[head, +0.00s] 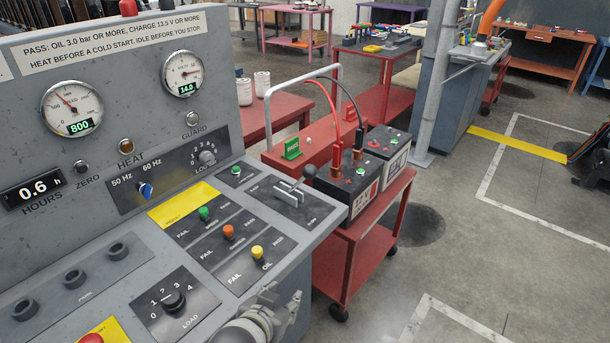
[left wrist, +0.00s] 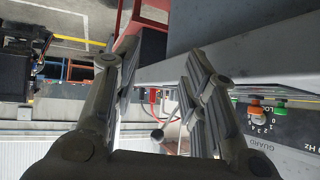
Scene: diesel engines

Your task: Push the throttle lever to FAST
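The throttle lever (head: 297,187) stands on a dark plate at the right end of the sloping console. It has a thin stem with a round grey knob and rises from a pale slotted piece. The small lettering on its plate is too small to read. My left gripper (head: 277,309) is at the console's front edge, low in the head view, apart from the lever. In the left wrist view my left gripper (left wrist: 160,62) has its fingers spread with nothing between them. A round-knobbed lever (left wrist: 157,134) shows beyond the gap. My right gripper is out of view.
Green, orange and yellow buttons (head: 228,232) and a load knob (head: 174,300) lie left of the lever. A red emergency-type button (head: 91,339) is at the bottom left. A red cart (head: 345,270) with batteries (head: 345,185) stands right of the console. Open floor lies further right.

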